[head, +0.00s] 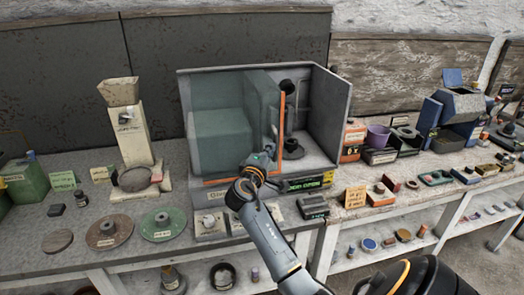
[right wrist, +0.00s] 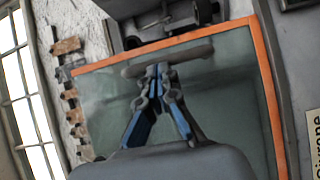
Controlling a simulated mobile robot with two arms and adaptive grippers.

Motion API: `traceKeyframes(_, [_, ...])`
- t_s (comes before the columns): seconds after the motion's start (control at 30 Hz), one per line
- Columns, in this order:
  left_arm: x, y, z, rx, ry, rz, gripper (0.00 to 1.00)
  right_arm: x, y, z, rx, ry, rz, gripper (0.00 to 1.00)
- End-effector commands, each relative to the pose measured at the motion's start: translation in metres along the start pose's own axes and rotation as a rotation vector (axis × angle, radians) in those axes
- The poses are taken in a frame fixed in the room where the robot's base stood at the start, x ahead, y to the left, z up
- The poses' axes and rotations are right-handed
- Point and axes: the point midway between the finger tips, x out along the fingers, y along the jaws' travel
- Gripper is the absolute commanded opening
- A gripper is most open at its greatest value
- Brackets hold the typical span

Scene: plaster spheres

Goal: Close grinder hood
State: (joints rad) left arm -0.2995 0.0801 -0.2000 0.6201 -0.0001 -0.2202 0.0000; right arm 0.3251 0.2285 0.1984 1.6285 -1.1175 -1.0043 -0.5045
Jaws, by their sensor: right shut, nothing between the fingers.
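The grinder hood (head: 332,110) is a grey box on the bench. Its glass door (head: 222,120) has an orange frame (head: 283,125) and covers the left part of the front. The right part of the front is open, showing a dark spindle-like part (head: 292,148) inside. My right gripper (head: 264,158) is at the door's lower right, shut and empty. In the right wrist view its fingertips (right wrist: 158,68) are in front of the glass (right wrist: 220,75), by a grey bar (right wrist: 170,58). I cannot tell whether they touch. My left gripper is not in view.
A hopper device (head: 130,125) and round discs (head: 162,223) stand left. Bins, a purple cup (head: 378,135) and small blocks crowd the bench right. A lower shelf holds more items.

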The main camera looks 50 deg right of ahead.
Motion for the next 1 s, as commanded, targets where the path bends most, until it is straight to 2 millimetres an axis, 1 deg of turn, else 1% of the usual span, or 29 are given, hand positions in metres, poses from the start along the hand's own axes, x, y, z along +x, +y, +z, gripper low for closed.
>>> traceKeyframes(0.03, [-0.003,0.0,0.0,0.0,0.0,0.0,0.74,0.007,0.002,0.011,-0.003,-0.004,0.002,0.0])
traceKeyframes(0.17, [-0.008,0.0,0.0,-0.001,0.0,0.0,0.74,0.027,0.003,0.042,-0.005,-0.005,0.003,0.0])
traceKeyframes(0.4, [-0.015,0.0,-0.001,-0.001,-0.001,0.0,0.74,0.068,0.003,0.103,-0.004,-0.004,0.003,0.0])
traceKeyframes(0.6, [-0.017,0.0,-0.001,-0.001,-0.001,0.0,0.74,0.096,0.002,0.145,-0.003,-0.004,0.002,0.0])
traceKeyframes(0.7, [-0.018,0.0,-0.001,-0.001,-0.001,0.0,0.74,0.106,0.002,0.16,-0.002,-0.003,0.002,0.0])
traceKeyframes(0.8, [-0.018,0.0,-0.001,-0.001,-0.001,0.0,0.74,0.114,0.002,0.17,-0.002,-0.002,0.001,0.0])
traceKeyframes(1.0, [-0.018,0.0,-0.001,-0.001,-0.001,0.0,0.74,0.12,0.001,0.18,0.0,0.0,0.0,0.0])
